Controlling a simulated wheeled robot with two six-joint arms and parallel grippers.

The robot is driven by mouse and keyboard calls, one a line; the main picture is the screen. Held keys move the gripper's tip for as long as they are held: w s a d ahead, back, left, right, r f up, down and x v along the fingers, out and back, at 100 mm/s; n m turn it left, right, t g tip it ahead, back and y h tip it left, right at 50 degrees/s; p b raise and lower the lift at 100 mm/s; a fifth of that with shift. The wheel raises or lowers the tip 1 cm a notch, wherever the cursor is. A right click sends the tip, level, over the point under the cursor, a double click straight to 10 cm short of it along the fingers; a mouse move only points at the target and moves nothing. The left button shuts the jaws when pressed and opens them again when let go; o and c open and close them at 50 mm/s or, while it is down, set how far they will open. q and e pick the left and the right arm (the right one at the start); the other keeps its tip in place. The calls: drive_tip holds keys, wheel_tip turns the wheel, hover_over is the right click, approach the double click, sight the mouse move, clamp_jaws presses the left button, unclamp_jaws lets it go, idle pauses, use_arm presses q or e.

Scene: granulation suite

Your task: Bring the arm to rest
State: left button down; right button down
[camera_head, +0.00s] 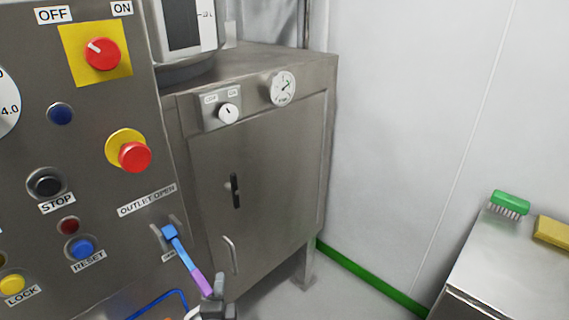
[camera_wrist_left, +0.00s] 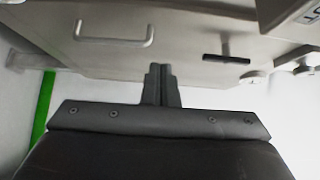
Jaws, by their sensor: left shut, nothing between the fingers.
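My left gripper (camera_head: 219,288) shows at the bottom of the head view, in front of the steel cabinet's lower part. Its fingers are together with nothing between them. In the left wrist view the closed fingers (camera_wrist_left: 160,82) point toward the cabinet front. A blue and purple lever (camera_head: 186,260) at the outlet label on the control panel slants down toward the gripper. Its purple end is close to the fingers; I cannot tell whether they touch. My right gripper is in neither view.
The control panel (camera_head: 90,185) with buttons and knobs fills the left. The steel cabinet (camera_head: 270,170) has a black handle (camera_head: 235,190) and a metal pull (camera_head: 230,254), also in the wrist view (camera_wrist_left: 115,40). A steel table (camera_head: 515,265) at right holds a green brush (camera_head: 510,203) and yellow sponge (camera_head: 552,232).

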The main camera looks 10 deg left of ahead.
use_arm(q)
drive_tip(key=s+a+f+n+g+h+p, duration=0.1)
drive_tip(key=s+f+n+g, duration=0.3)
drive_tip(key=f, duration=0.6)
drive_tip(key=s+a+f+n+g+p, duration=0.1)
drive_tip(key=s+f+g, duration=0.1)
drive_tip(key=s+f, duration=0.6)
drive_tip(key=s+a+f+n+g+h+p, duration=0.1)
drive_tip(key=s+a+f+n+g, duration=0.2)
drive_tip(key=f, duration=0.8)
drive_tip(key=s+a+f+n+g, duration=0.1)
drive_tip(key=s+f+n+g, duration=0.1)
drive_tip(key=s, duration=0.7)
drive_tip(key=s+a+f+n+g, duration=0.2)
drive_tip(key=s+f, duration=0.4)
drive_tip(key=s, duration=0.4)
drive_tip(key=s+a+f+n+g+p, duration=0.1)
drive_tip(key=s+f+n+g, duration=0.2)
drive_tip(key=s, duration=0.7)
drive_tip(key=shift+a+f+n+g, duration=0.3)
drive_tip(key=shift+a+f+n, duration=0.1)
drive_tip(key=shift+n, duration=0.4)
